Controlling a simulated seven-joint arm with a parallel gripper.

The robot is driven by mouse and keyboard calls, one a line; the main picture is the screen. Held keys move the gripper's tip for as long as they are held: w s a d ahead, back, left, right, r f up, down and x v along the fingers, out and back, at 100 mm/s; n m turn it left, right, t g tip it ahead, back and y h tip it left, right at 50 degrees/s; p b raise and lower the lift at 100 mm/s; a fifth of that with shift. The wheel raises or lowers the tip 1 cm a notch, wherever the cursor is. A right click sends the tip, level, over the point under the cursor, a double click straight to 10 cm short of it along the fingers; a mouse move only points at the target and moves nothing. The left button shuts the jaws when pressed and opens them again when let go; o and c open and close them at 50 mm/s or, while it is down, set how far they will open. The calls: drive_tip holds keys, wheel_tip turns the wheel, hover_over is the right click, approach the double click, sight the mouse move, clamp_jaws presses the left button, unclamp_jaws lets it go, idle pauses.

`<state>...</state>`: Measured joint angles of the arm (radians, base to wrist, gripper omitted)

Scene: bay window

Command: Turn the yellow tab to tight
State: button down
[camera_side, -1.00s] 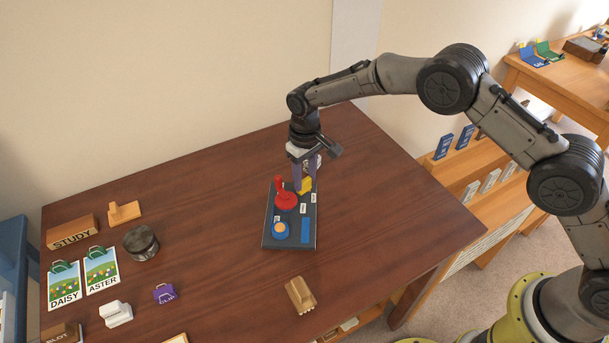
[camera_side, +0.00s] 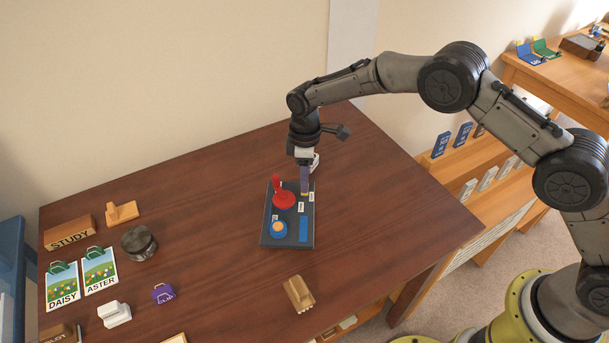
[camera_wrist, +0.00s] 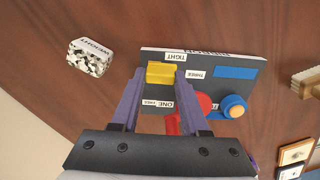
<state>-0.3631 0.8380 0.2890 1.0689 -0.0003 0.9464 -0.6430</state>
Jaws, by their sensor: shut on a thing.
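A dark grey board (camera_side: 290,240) lies on the brown table and carries a yellow tab, a red lever (camera_side: 284,200), a round blue knob (camera_side: 279,230) and a blue strip (camera_side: 303,229). My gripper (camera_side: 305,192) points down at the board's far right part and is shut on the yellow tab (camera_wrist: 160,73). In the wrist view, the two purple fingers of my gripper (camera_wrist: 160,76) stand on either side of the tab. The tab lies just beside the white label TIGHT (camera_wrist: 175,57). In the side view my fingers hide most of the tab.
The red lever stands close to my fingers. A speckled white block (camera_wrist: 90,57) stands beyond the board. The table's right side is clear.

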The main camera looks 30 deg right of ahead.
drive_tip(key=shift+r, duration=0.15)
idle(0.4)
drive_tip(key=shift+c, duration=2)
unclamp_jaws()
wheel_tip(320, 180, up, 14)
